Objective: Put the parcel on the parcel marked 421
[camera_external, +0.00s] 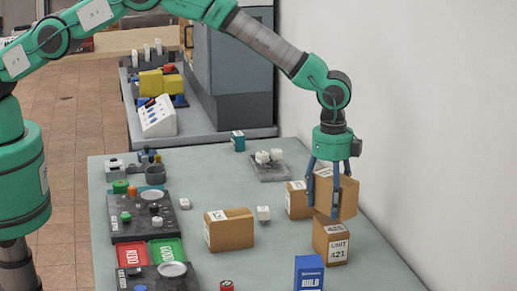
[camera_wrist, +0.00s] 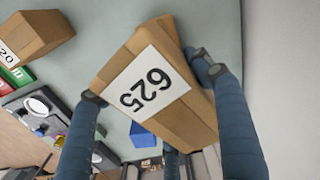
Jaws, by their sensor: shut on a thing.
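My gripper (camera_external: 324,203) is shut on a brown cardboard parcel (camera_external: 347,198). I cannot make out the 421 parcel in the wrist view.
Another parcel (camera_external: 298,203) stands just left of the held one. A larger parcel (camera_external: 232,232) lies mid-table. A blue BULB box (camera_external: 309,273) stands in front of the 421 parcel. Red and green trays (camera_external: 166,251) are at left. A white wall (camera_external: 420,150) runs along the right.

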